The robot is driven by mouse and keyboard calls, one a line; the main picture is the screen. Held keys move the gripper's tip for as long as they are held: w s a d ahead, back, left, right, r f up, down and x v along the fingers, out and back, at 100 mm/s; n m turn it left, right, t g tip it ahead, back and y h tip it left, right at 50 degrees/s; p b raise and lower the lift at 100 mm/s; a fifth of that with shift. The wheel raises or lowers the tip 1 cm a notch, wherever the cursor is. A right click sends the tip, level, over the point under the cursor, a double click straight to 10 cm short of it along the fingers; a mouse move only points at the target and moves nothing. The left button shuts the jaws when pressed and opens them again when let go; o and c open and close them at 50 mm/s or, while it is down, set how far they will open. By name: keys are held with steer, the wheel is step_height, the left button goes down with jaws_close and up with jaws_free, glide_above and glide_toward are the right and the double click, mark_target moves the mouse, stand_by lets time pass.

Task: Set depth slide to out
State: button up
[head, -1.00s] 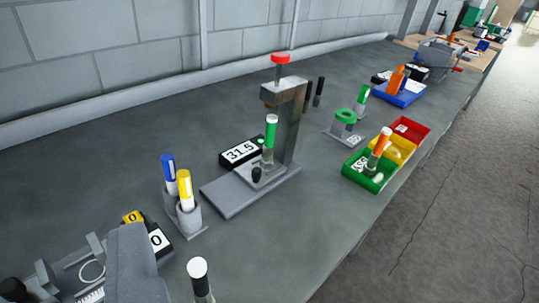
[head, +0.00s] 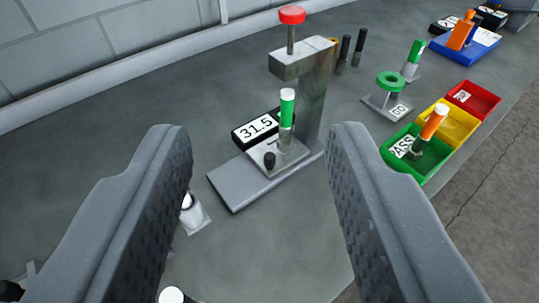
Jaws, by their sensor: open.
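A grey press stand (head: 316,95) with a red-topped plunger (head: 291,16) stands on a flat grey base plate (head: 238,187). On that base sits a small lighter plate with a short black knob (head: 269,160), which looks like the depth slide. A green-and-white capped tube (head: 287,108) stands upright on the small plate behind the knob. A display reading 31.5 (head: 256,129) lies beside the stand. My gripper (head: 258,135) is open and empty, its two fingers left and right of the press in the picture. No contact with the knob shows.
My left finger mostly hides a holder (head: 195,215). A white-topped tube (head: 172,295) is at the bottom edge.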

steer(key=w+d+f+m+g+y+p, duration=0.1)
steer(key=w+d+f+m+g+p, duration=0.15)
steer(key=w+m+p, duration=0.35)
steer(key=m+g+y+p, duration=0.55)
steer(key=m+p, duration=1.55)
steer(key=p, duration=0.5)
glide_above(272, 159)
steer(key=s+d, duration=0.6)
steer(key=s, duration=0.1)
step_height(272, 159, down, 18)
steer(key=shift+g, duration=0.4)
steer(key=x, duration=1.2)
steer(key=shift+w+d+f, duration=0.2)
steer(key=shift+w+f, duration=0.05)
steer(key=shift+f, duration=0.25)
